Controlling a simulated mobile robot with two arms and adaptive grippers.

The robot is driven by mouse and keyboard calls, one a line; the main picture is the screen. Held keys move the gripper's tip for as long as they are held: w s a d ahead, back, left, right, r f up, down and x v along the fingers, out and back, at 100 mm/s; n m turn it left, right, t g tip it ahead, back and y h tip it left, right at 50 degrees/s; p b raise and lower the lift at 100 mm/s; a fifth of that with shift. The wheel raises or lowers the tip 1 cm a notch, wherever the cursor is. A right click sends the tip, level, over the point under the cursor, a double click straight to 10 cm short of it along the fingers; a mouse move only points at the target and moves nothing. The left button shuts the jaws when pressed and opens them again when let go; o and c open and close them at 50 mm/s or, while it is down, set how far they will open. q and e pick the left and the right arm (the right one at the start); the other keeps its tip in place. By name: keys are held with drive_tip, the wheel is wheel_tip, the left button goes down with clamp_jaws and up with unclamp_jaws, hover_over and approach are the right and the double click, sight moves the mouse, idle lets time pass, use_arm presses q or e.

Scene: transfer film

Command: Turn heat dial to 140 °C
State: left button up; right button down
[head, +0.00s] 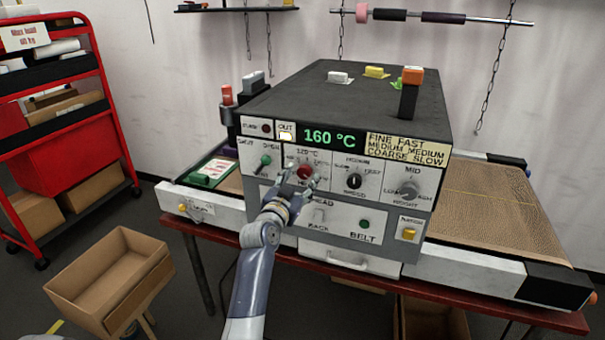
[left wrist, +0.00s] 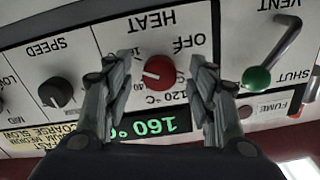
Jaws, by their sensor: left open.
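The red heat dial (head: 306,172) is on the machine's front panel, below a green display (head: 333,137) that reads 160 °C. In the left wrist view, which is upside down, the dial (left wrist: 159,73) shows between labels OFF, 120 °C and others partly hidden. A pale mark shows on the dial's left side there; I cannot tell its exact setting. My left gripper (head: 297,188) is at the panel with its fingers open, one on each side of the dial. In the left wrist view gaps show between the dial and both fingers (left wrist: 160,85). My right gripper is out of view.
A black speed knob (head: 354,181) sits right of the dial, and a green vent lever (head: 265,160) sits left. A weight knob (head: 408,190) is further right. The conveyor belt (head: 490,215) extends right. A cardboard box (head: 110,275) stands front left, near a red rack (head: 55,140).

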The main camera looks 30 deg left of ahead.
use_arm(q)
drive_tip(key=shift+x, duration=1.2)
drive_tip(key=c, duration=1)
